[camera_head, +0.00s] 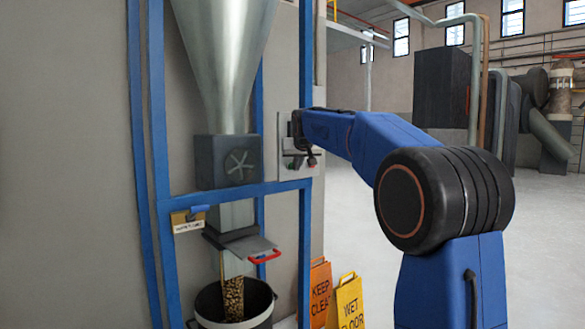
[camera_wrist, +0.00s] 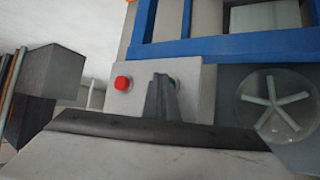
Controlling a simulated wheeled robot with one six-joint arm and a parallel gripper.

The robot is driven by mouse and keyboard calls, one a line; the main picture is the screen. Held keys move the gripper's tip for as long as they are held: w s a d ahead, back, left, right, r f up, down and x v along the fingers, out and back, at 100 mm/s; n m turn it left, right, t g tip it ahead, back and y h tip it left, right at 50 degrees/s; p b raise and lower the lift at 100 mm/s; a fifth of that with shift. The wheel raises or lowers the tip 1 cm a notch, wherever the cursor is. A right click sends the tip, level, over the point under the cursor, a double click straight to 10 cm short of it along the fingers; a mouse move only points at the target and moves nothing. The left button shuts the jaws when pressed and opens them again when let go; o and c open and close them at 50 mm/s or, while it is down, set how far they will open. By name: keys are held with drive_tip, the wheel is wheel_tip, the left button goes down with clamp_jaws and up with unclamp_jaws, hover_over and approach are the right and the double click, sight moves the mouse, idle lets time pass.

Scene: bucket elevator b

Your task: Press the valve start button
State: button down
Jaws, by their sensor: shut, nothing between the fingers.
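The light grey button panel (camera_head: 284,176) is on the wall beside the blue frame, right of the dark valve box (camera_head: 205,165). A red button (camera_head: 311,162) shows at its right; it also shows clearly in the wrist view (camera_wrist: 122,83). A green button (camera_wrist: 172,81) is mostly hidden behind my gripper in the wrist view. My gripper (camera_wrist: 160,80) is shut and empty, with its fingers pointing at the panel and overlapping the green button. In the head view my gripper (camera_head: 306,153) is in front of the panel. I cannot tell whether it touches a button.
The blue frame (camera_head: 235,190) surrounds the metal hopper (camera_head: 225,50). Below are a slide gate with a red handle (camera_head: 264,257) and a dark bucket (camera_head: 262,300) with brown grain. Yellow and orange floor signs (camera_head: 349,303) stand beside it. Open floor lies at right.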

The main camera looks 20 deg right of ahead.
drive_tip(key=shift+s, duration=0.1)
drive_tip(key=shift+s+d, duration=0.2)
drive_tip(key=shift+s, duration=0.3)
drive_tip(key=shift+s+d, duration=0.15)
drive_tip(key=shift+s, duration=0.3)
drive_tip(key=s, duration=0.2)
drive_tip(key=s+d, duration=0.1)
drive_tip(key=s, duration=0.2)
drive_tip(key=shift+s+d, duration=0.35)
drive_tip(key=shift+d, duration=0.05)
idle(0.5)
drive_tip(key=s+a+f+g, duration=0.2)
drive_tip(key=s+a+f, duration=0.2)
drive_tip(key=s+f, duration=0.7)
drive_tip(key=s+a+f+n+g+y, duration=0.1)
drive_tip(key=s+a+f, duration=0.4)
drive_tip(key=s+f, duration=0.7)
drive_tip(key=s+a+f+n+g+y, duration=0.1)
drive_tip(key=s+a+f, duration=0.3)
drive_tip(key=s+f, duration=0.8)
drive_tip(key=s+g, duration=0.1)
drive_tip(key=s, duration=1.3)
drive_tip(key=shift+a+g, duration=0.25)
drive_tip(key=shift+g, duration=0.15)
